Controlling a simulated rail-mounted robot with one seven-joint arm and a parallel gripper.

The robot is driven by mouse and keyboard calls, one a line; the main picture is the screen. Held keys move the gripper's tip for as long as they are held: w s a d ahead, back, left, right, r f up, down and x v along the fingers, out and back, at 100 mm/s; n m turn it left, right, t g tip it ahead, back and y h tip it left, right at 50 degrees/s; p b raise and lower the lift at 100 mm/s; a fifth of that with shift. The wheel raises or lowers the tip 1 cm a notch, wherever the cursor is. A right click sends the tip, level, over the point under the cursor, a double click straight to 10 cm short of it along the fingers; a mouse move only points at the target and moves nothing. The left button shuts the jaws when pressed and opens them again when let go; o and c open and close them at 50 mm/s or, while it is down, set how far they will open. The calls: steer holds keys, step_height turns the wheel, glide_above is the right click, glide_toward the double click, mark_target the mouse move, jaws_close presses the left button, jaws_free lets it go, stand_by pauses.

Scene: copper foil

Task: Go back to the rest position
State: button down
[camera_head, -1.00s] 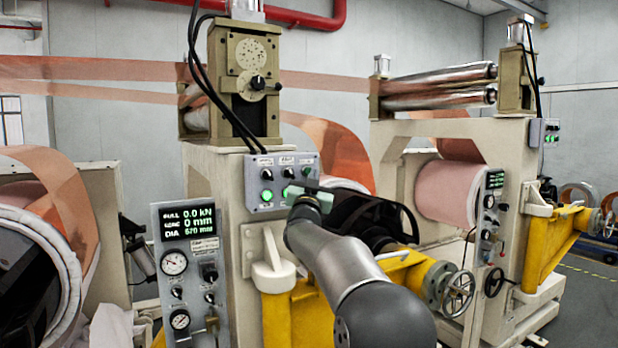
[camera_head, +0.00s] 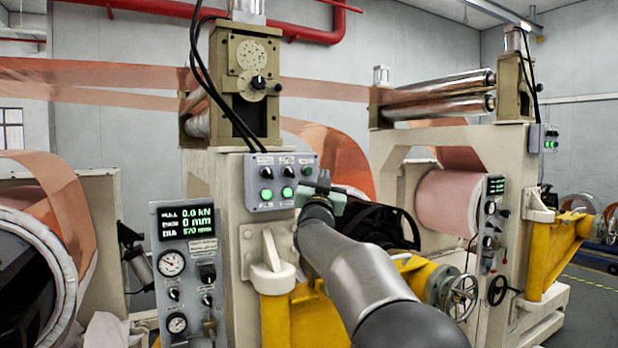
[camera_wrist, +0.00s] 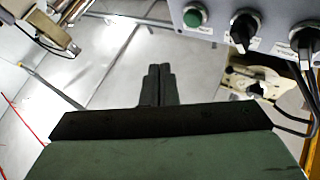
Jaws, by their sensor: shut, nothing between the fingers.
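My gripper shows in the wrist view (camera_wrist: 157,72) with its two dark fingers shut together and nothing between them. In the head view, my arm reaches up from the lower right, and the green-grey body of my gripper is just right of the grey button box (camera_head: 280,181). The fingers are mostly hidden or too small to make out there. The box carries dark knobs and lit green buttons. In the wrist view, a green button and two dark knobs on a grey panel (camera_wrist: 222,22) are at the upper right, apart from the fingers.
A gauge panel (camera_head: 189,270) with a lit display stands left of my arm. A yellow bracket (camera_head: 291,317) and a handwheel (camera_head: 461,297) are close to the arm. Copper foil (camera_head: 95,72) runs across the upper left. A second machine with a pink roll (camera_head: 450,203) stands at right.

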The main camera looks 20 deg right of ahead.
stand_by(0.3)
steer(key=s+a+f+n+g+y+p, duration=0.1)
steer(key=a+f+n+g+y+p, duration=0.1)
steer(key=a+f+n+y, duration=0.5)
steer(key=s+a+f+n+g+y+p, duration=0.1)
steer(key=s+a+f+g+y, duration=0.2)
steer(key=s+a+f, duration=0.35)
steer(key=s+a+f+g+y, duration=0.2)
steer(key=s+a+f+g, duration=0.15)
steer(key=f, duration=0.65)
steer(key=s+a+f+g, duration=0.1)
steer(key=s+f+g, duration=0.2)
steer(key=s, duration=0.8)
steer(key=s+a+f+n+g+p, duration=0.1)
steer(key=s+f+g, duration=0.3)
steer(key=s+f, duration=0.4)
steer(key=s+a+f+g+p, duration=0.1)
steer(key=s+f+g, duration=0.3)
steer(key=s, duration=1)
steer(key=shift+a+f, duration=0.6)
steer(key=shift+f, duration=0.3)
steer(key=c, duration=2.1)
jaws_free()
steer(key=shift+w, duration=0.1)
steer(key=shift+c, duration=0.2)
